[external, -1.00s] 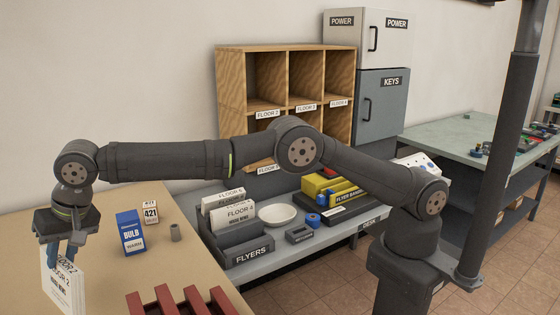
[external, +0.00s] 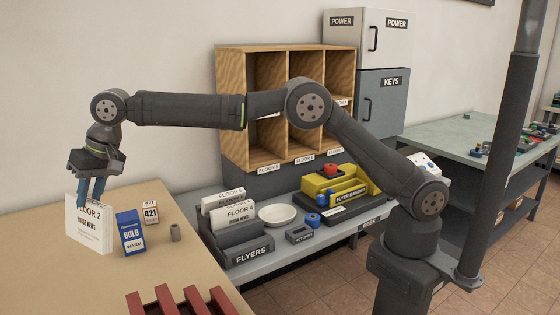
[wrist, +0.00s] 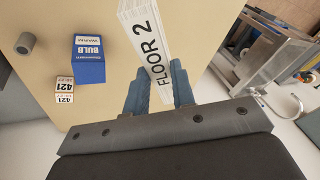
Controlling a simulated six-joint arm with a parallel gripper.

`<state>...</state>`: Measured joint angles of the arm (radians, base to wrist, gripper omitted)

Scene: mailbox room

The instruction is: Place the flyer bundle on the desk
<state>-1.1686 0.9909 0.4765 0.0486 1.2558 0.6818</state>
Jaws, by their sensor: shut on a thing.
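The flyer bundle (external: 88,226) is a white stack marked "FLOOR 2" and "HOUSE NEWS". My gripper (external: 91,188) is shut on its upper part and holds it upright at the left of the tan table. Whether its bottom edge touches the table I cannot tell. In the wrist view the bundle (wrist: 146,40) stands between the blue fingers of my gripper (wrist: 160,90). The desk (external: 262,262) is the grey surface with the "DESK" label, to the right of the tan table and away from my gripper.
A blue bulb box (external: 131,232), a small "421" box (external: 151,213) and a grey cylinder (external: 175,232) stand right of the bundle. The desk bears a flyers holder (external: 250,250), a white bowl (external: 278,214) and a yellow bander (external: 335,184). A red rack (external: 180,303) is in front.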

